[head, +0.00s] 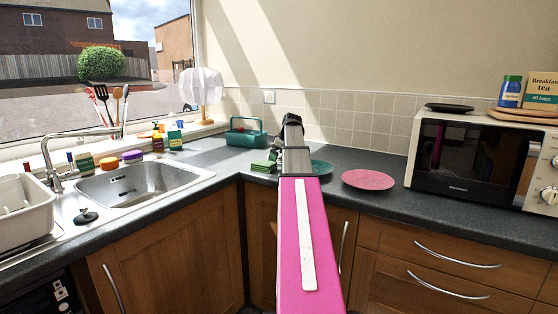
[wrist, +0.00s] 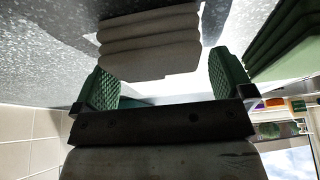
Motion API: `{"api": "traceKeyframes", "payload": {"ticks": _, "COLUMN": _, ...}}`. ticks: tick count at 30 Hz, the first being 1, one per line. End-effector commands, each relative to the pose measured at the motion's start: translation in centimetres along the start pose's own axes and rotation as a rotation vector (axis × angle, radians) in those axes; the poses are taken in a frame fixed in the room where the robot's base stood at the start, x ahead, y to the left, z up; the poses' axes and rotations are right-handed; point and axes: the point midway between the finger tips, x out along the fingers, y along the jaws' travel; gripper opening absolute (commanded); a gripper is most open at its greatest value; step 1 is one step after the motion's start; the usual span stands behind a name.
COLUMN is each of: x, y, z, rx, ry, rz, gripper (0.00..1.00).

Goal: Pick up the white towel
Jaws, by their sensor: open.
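The white towel (wrist: 150,45) is a thick folded stack, looking greyish in shade, on the dark speckled counter in the wrist view. My gripper (wrist: 160,85) is open, with its two green ridged finger pads apart. The towel's near edge appears between the pads in the picture, and I see no pad closed on it. How far the fingers reach around it cannot be told.
A folded green towel stack (wrist: 285,40) lies close beside the white towel; it also shows in the head view (head: 264,163). A teal caddy (head: 246,134), teal plate (head: 321,168), pink plate (head: 368,180) and microwave (head: 470,158) share the counter. The sink (head: 140,185) is left.

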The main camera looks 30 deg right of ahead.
Motion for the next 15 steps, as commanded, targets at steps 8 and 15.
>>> {"api": "traceKeyframes", "payload": {"ticks": 8, "x": 0.08, "y": -0.01, "z": 0.05, "rx": 0.0, "ry": 0.0, "rz": -0.001, "gripper": 0.99}}
{"api": "traceKeyframes", "payload": {"ticks": 15, "x": 0.26, "y": -0.01, "z": 0.11, "rx": 0.0, "ry": 0.0, "rz": 0.0, "gripper": 0.79}}
